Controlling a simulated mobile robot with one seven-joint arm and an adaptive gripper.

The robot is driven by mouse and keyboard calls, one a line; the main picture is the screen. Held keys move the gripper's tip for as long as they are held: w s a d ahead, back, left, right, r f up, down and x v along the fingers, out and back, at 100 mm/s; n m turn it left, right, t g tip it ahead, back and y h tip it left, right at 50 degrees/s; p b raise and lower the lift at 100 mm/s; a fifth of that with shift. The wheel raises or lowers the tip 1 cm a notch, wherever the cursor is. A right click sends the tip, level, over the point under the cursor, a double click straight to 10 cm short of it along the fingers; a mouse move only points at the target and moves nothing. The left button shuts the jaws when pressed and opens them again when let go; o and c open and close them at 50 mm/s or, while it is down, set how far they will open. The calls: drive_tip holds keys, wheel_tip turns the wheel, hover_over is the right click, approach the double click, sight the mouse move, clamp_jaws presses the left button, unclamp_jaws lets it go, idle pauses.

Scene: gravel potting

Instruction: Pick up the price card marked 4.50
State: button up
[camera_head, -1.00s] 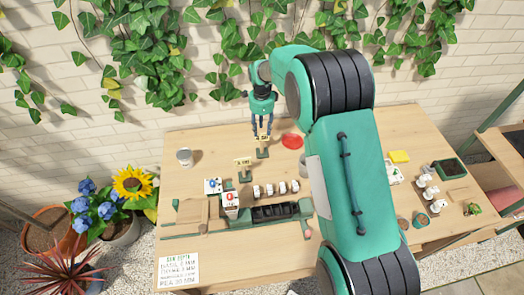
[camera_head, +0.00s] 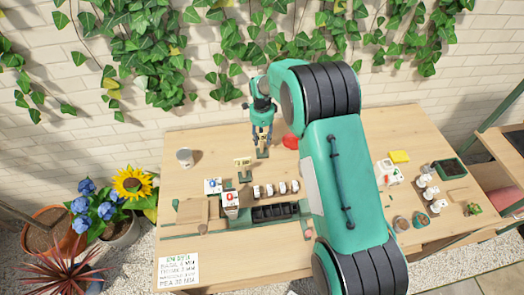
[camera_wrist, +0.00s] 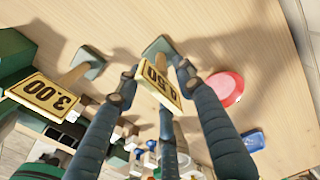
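A yellow price card (camera_wrist: 160,86) on a green stand (camera_head: 262,154) is at the back of the table. It appears upside down in the wrist view and its number ends in .50; the first digit is hard to read. My gripper (camera_head: 262,133) is over it, pointing down. In the wrist view, the fingertips (camera_wrist: 155,76) are spread on either side of the card, with a gap at the left; contact at the right is unclear. A second card, marked 3.00 (camera_wrist: 47,97), stands nearby; it also shows in the head view (camera_head: 243,162).
A red dish (camera_head: 290,142) lies just right of the card and also shows in the wrist view (camera_wrist: 226,88). A metal cup (camera_head: 185,157) stands at the left. A dark tray (camera_head: 275,213) and several small white items are in front.

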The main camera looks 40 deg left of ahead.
sight(262, 141)
drive_tip(key=shift+w+f, duration=0.1)
drive_tip(key=shift+f, duration=2.35)
drive_tip(key=shift+c, duration=0.2)
clamp_jaws()
